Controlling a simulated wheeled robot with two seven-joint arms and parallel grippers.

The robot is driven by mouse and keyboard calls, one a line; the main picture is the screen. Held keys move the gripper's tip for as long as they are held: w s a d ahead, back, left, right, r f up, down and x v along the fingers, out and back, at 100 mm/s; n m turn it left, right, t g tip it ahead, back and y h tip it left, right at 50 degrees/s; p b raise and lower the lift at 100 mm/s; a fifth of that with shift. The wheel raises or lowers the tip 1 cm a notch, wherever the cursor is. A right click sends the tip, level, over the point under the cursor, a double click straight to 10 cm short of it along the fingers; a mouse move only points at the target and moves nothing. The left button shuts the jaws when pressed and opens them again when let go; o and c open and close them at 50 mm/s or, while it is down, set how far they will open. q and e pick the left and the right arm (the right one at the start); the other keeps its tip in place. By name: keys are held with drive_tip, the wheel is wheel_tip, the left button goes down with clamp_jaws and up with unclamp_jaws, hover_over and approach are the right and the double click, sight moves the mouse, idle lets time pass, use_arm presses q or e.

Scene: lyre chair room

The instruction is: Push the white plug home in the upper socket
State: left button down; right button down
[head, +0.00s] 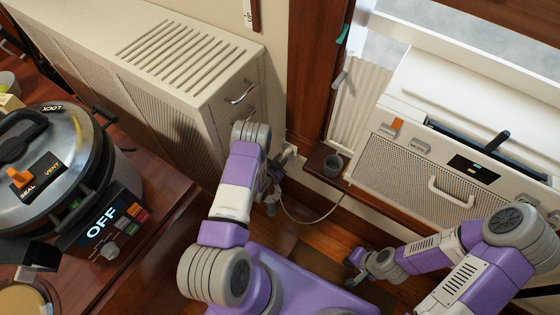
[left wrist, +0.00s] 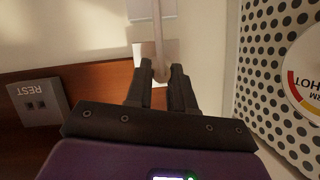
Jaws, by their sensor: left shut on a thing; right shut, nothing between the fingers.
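My left gripper (left wrist: 160,78) is shut on a small pale piece, which I take to be the white plug (left wrist: 160,70); mostly the fingers hide it. A pale cord or stem runs from it up the left wrist view. Pale square plates (left wrist: 157,48) on the wall lie behind it, likely the sockets. Whether the plug sits in one cannot be told. In the head view my left gripper (head: 271,192) is low by the wall, partly hidden by my arm, near a small white wall fitting (head: 288,153). My right gripper (head: 352,266) is shut and empty above the floor.
A slatted cream cabinet (head: 180,55) stands left of my left arm. A pressure cooker (head: 60,170) is on the wooden table at left. A thin cord (head: 305,221) hangs near the wall.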

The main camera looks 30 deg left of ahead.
use_arm(q)
drive_tip(key=c, duration=0.9)
unclamp_jaws()
drive_tip(key=p+v, duration=0.2)
drive_tip(key=v, duration=0.5)
drive_tip(key=shift+s+r+p, duration=0.1)
drive_tip(key=shift+s+p, duration=0.2)
drive_tip(key=shift+p, duration=0.1)
drive_tip(key=s+d+r+n+g+h+p, duration=0.1)
drive_tip(key=s+d+r+n+g, duration=0.1)
drive_tip(key=s+d, duration=0.4)
drive_tip(key=s+d+r+n+g+h+p, duration=0.1)
drive_tip(key=s+d+r+g+h+p, duration=0.1)
drive_tip(key=s+d+r+g, duration=0.2)
drive_tip(key=s+d+r+n+g+h+p, duration=0.1)
drive_tip(key=s+d+r+n+g+p, duration=0.1)
drive_tip(key=s+d+r+g, duration=0.2)
drive_tip(key=shift+s+d+r+n+g+h, duration=0.1)
drive_tip(key=shift+s+d+g, duration=0.55)
drive_tip(key=shift+d, duration=0.25)
drive_tip(key=shift+s+d+f+n+g+h, duration=0.1)
drive_tip(key=shift+s+d+g, duration=0.3)
drive_tip(key=shift+s+d, duration=0.5)
drive_tip(key=shift+s+d+r+n+g+h, duration=0.1)
drive_tip(key=shift+s+d+g, duration=0.5)
drive_tip(key=shift+d, duration=0.35)
